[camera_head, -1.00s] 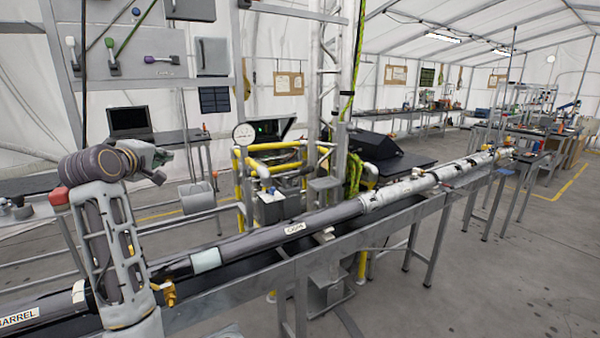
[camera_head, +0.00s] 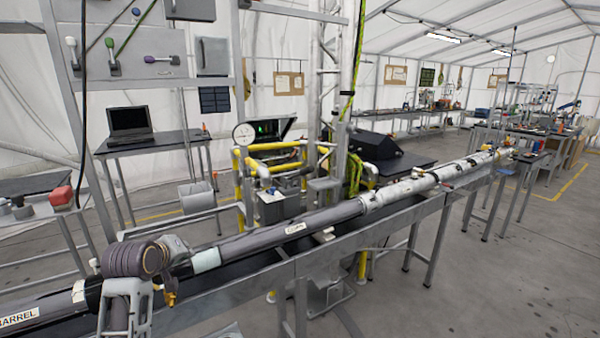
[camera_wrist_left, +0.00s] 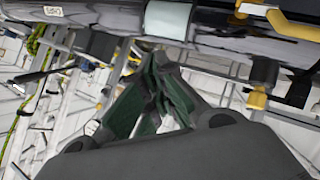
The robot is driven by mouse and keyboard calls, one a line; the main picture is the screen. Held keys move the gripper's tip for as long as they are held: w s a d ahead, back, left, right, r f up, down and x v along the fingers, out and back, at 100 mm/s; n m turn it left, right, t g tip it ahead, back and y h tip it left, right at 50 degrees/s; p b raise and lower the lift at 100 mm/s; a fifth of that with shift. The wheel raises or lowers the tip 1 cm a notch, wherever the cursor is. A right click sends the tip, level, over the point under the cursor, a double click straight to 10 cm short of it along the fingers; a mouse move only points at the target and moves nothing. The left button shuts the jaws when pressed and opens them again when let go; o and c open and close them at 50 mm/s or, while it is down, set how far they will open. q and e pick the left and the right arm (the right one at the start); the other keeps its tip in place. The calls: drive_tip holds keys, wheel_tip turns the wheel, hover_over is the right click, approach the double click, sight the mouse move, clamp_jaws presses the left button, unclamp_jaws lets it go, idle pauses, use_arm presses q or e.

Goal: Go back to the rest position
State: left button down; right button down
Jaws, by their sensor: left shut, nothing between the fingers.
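My left gripper (camera_wrist_left: 155,62) shows in the left wrist view with its dark green-padded fingers drawn together at the tips and nothing between them. The long grey core barrel (camera_head: 255,240) lies on the bench and crosses the top of the left wrist view (camera_wrist_left: 220,18), just beyond the fingertips. I cannot tell whether the fingertips touch it. In the head view my left wrist is low at the left, in front of the barrel, and the fingers are mostly hidden there. My right gripper is in neither view.
A long bench (camera_head: 345,243) carries the barrel away to the far right. Yellow rails (camera_head: 240,180) and a gauge (camera_head: 244,134) stand behind it. A laptop table (camera_head: 165,143) and a red block (camera_head: 61,196) are at the left. The floor at right is clear.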

use_arm(q)
drive_tip(key=s+d+f+m+g, duration=0.3)
drive_tip(key=s+f, duration=0.5)
drive_tip(key=s, duration=0.2)
drive_tip(key=s+d+f+m+g, duration=0.2)
drive_tip(key=s+d+f+m, duration=0.15)
drive_tip(key=s+f, duration=0.6)
drive_tip(key=s+d+f+m+g, duration=0.35)
drive_tip(key=s+f, duration=0.45)
drive_tip(key=s, duration=0.3)
wheel_tip(320, 180, down, 34)
drive_tip(key=s+a, duration=0.2)
drive_tip(key=s, duration=0.1)
drive_tip(key=s+a+f, duration=0.2)
drive_tip(key=s+f, duration=0.7)
drive_tip(key=s, duration=0.1)
drive_tip(key=s+a+f+m+g, duration=0.1)
drive_tip(key=s+a+f, duration=0.2)
drive_tip(key=s+f, duration=0.6)
drive_tip(key=shift+s+f, duration=0.35)
drive_tip(key=shift+s, duration=0.65)
drive_tip(key=c, duration=2.2)
unclamp_jaws()
drive_tip(key=shift+g, duration=0.25)
drive_tip(key=o, duration=0.8)
drive_tip(key=shift+c, duration=0.2)
drive_tip(key=shift+o, duration=0.5)
